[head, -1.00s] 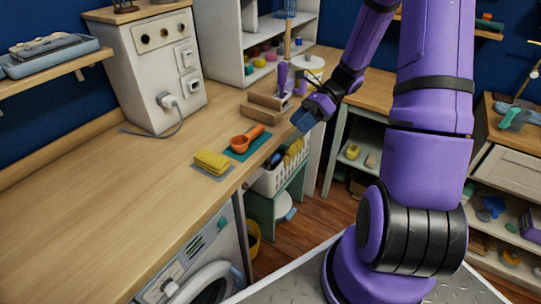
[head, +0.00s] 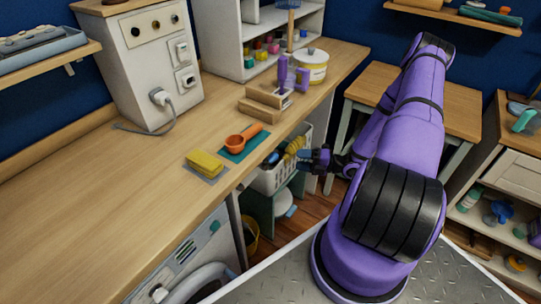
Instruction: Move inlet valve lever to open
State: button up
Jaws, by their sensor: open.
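I cannot make out an inlet valve lever for certain in the head view. My gripper (head: 304,160) is small in the picture, dark with bluish tips, and points left from the end of my purple arm. It is open, with nothing visible held in it. In the picture it lies just right of the wooden counter's front edge, by a white basket (head: 268,180). Parts of the washing machine (head: 185,258) show below the counter at the lower left.
The counter (head: 100,190) holds a yellow sponge (head: 205,162), an orange scoop (head: 236,141), wooden blocks (head: 260,105), purple upright pieces (head: 283,74) and a white pot (head: 311,68). A white box with a plug (head: 150,70) stands at the back. The counter's left part is clear.

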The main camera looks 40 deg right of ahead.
aim_at(274, 158)
jog(key=shift+m+t, duration=0.3)
jog(key=shift+m, duration=0.1)
jog(key=x, duration=0.7)
jog(key=f+x, duration=0.1)
jog(key=x, duration=0.2)
jog(key=shift+w+a+f, duration=0.1)
jog(key=shift+w+a, duration=0.05)
jog(key=shift+w, duration=0.25)
grip_shut()
